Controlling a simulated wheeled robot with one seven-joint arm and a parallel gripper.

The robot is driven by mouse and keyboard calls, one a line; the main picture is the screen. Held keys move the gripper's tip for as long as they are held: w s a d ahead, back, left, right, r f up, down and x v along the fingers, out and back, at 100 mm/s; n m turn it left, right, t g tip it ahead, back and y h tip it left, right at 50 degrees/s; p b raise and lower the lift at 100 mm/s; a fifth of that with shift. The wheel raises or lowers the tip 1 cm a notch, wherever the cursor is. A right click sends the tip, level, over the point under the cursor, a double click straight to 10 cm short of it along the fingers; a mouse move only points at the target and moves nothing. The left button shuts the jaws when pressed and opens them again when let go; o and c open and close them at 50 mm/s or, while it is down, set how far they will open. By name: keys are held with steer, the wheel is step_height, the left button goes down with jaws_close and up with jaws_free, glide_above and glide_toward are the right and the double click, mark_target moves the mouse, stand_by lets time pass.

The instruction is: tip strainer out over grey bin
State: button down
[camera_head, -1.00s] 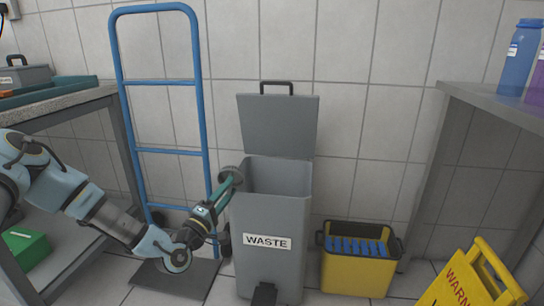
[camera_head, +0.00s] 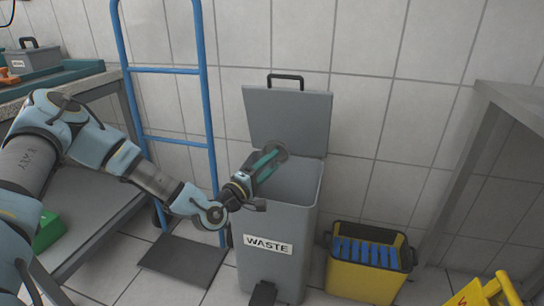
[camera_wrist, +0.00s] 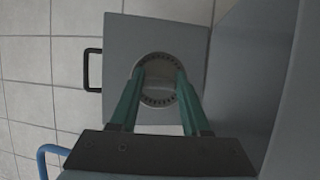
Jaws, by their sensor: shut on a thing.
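The grey waste bin (camera_head: 270,262) stands upright with its lid (camera_head: 290,118) open, leaning back toward the wall. My gripper (camera_head: 267,163) is over the left side of the bin's mouth, its green fingers pointing toward the lid. It is shut on the strainer (camera_head: 280,151), a small round grey piece with a slotted rim. In the wrist view the strainer (camera_wrist: 158,58) sits between the fingertips, with the lid (camera_wrist: 160,30) behind it. The strainer looks turned on its side; whether anything is in it I cannot tell.
A blue hand truck (camera_head: 208,100) stands left of the bin. A yellow bucket (camera_head: 362,280) with blue contents is to the right, and a yellow warning sign (camera_head: 490,293) is at the lower right. A bench (camera_head: 60,82) is at the left.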

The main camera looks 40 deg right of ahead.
steer(key=s+a+r+n+g+y+p, duration=0.1)
steer(key=r+y+p, duration=0.4)
steer(key=p, duration=1.1)
steer(key=s+a+r+n+g+y+p, duration=0.2)
steer(key=r+y+p, duration=0.4)
steer(key=p, duration=1)
steer(key=shift+s+a+r+n+g+y+p, duration=0.15)
steer(key=shift+a+n+g+y+p, duration=0.2)
steer(key=shift+a+n+g+y, duration=0.6)
steer(key=shift+a+m+t+h, duration=0.25)
steer(key=shift+m+h, duration=0.1)
steer(key=w+a+f+m+g, duration=0.15)
steer(key=w+a, duration=0.35)
steer(key=a, duration=0.7)
steer(key=w+a+f+m, duration=0.25)
steer(key=w+a, duration=0.35)
steer(key=a, duration=0.5)
steer(key=w+a+r, duration=0.1)
steer(key=a+r, duration=0.2)
steer(key=a, duration=0.5)
steer(key=w+a+r+b, duration=0.1)
steer(key=a+r, duration=0.3)
steer(key=a, duration=0.5)
steer(key=w+a+r+y, duration=0.1)
steer(key=w+a+r, duration=0.2)
steer(key=a, duration=0.6)
steer(key=shift+w+r+g+b, duration=0.15)
steer(key=shift+w+g+b, duration=0.1)
steer(key=shift+g+b, duration=0.15)
